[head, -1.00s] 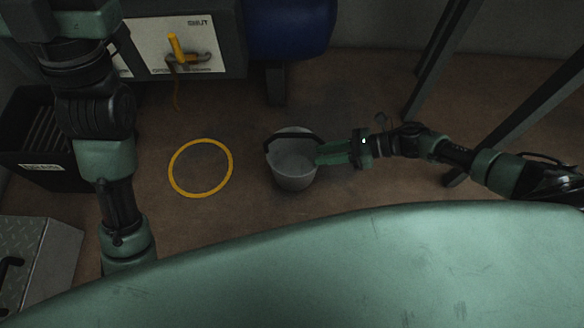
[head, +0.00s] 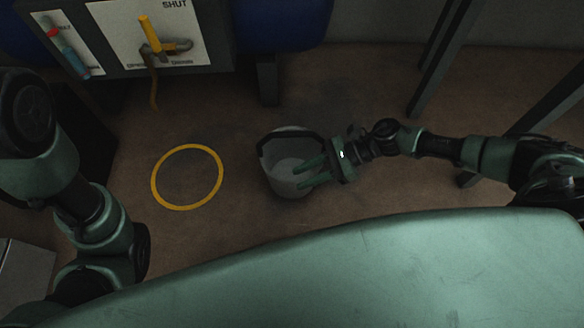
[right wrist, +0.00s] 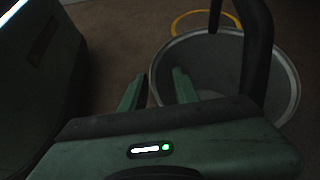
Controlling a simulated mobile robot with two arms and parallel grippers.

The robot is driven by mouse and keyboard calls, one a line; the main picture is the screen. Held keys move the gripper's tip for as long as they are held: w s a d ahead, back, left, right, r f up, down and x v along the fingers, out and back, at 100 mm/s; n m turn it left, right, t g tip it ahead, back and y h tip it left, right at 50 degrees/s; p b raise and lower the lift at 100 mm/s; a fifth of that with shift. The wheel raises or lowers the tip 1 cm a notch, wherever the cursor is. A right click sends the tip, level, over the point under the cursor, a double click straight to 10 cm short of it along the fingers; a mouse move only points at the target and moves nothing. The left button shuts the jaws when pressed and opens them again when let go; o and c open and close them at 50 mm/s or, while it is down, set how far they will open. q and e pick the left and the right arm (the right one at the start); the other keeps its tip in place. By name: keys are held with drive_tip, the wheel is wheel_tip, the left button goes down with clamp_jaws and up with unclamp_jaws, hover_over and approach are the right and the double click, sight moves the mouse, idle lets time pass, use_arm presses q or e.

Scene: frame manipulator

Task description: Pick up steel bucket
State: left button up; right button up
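The steel bucket (head: 284,178) stands upright on the floor in the middle of the head view, with a dark handle arching along its far left rim. My right gripper (head: 312,172) is open at the bucket's right side, its two green fingers apart and over the near right rim. In the right wrist view the bucket's rim (right wrist: 289,110) fills the right side. There, one finger of the right gripper (right wrist: 157,90) overlaps the bucket's opening and the other is outside its wall. Contact cannot be told. My left arm is at the left; its gripper is out of view.
A yellow ring (head: 154,190) is marked on the floor left of the bucket. A panel with a yellow valve handle (head: 150,34) and a blue drum (head: 282,24) stand behind. Dark metal legs (head: 446,55) stand at the right.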

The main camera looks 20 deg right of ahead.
drive_tip(key=shift+a, duration=0.15)
clamp_jaws()
idle(1.4)
